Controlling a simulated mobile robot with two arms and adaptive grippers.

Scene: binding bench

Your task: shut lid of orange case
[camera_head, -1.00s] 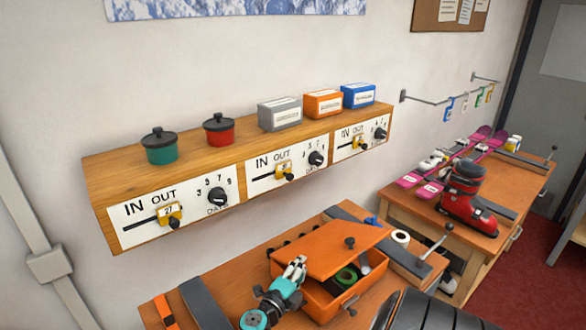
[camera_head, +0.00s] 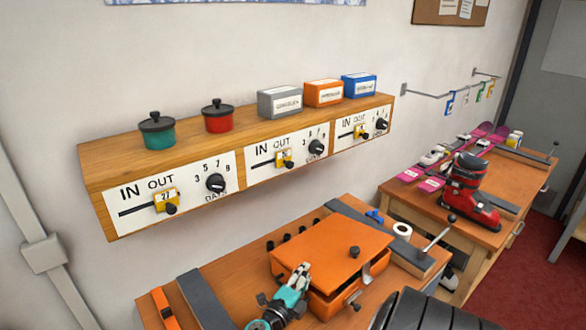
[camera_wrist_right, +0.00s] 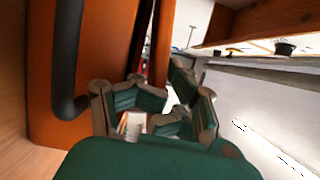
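The orange case (camera_head: 327,306) stands on the near wooden bench. Its orange lid (camera_head: 335,248) is tilted down close to the case body, with a narrow gap at the front edge. In the right wrist view the case's orange side (camera_wrist_right: 100,60) with a dark handle stands beside the fingers (camera_wrist_right: 170,100). My left gripper is not in view.
A lever with a round knob (camera_head: 450,219) and a white roll (camera_head: 402,230) stand right of the case. An orange tool (camera_head: 165,308) and a grey strip (camera_head: 203,298) lie to the left. A wooden shelf box with dials (camera_head: 250,150) hangs behind.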

